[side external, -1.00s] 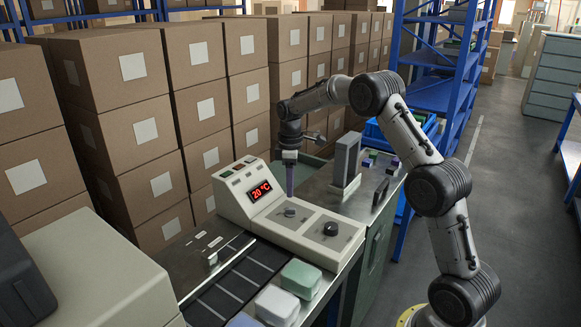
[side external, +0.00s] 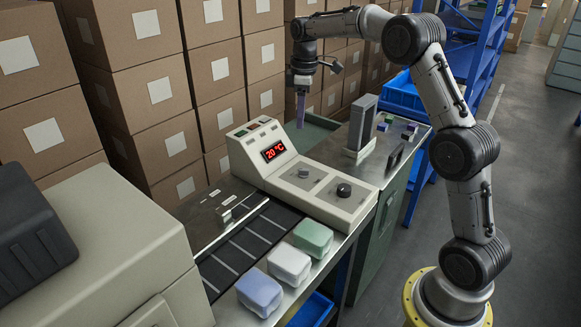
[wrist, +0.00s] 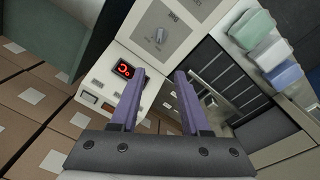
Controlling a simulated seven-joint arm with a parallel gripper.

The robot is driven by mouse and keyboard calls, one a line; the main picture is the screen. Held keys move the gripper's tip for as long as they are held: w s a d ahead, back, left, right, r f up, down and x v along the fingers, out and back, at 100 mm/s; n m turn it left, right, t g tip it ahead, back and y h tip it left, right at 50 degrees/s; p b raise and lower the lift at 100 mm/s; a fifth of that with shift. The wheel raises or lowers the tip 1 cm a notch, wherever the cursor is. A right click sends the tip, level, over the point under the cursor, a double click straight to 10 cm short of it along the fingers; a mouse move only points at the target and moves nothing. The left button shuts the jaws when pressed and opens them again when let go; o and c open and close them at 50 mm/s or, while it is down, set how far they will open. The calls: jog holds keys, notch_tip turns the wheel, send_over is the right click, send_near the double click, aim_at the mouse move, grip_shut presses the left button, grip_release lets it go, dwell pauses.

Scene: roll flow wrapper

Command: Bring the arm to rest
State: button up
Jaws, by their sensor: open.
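My gripper (side external: 301,108) hangs pointing down above the back edge of the control panel (side external: 302,182), apart from it. In the wrist view its two purple fingers (wrist: 162,92) are spread with nothing between them.
Green (side external: 313,236), white (side external: 290,263) and blue (side external: 259,291) soft packs lie in a row beside the dark conveyor (side external: 246,250). A grey upright bracket (side external: 363,127) stands on the metal bench. Stacked cartons (side external: 150,90) wall the back. Open air surrounds my gripper.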

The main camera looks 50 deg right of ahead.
jog(key=s+a+r+t, duration=0.3)
jog(key=s+a+r, duration=1)
jog(key=s+r, duration=0.15)
jog(key=s+a+f+m+t, duration=0.1)
jog(key=s+a+f+m, duration=0.1)
jog(key=s+f, duration=0.3)
jog(key=s+a+f+m, duration=0.2)
jog(key=s+f+m, duration=0.2)
jog(key=s, duration=0.9)
notch_tip(320, 180, down, 2)
jog(key=shift+a+f+m+t, duration=0.15)
jog(key=shift+f+m+t, duration=0.15)
jog(key=shift+t, duration=0.1)
jog(key=shift+r, duration=0.1)
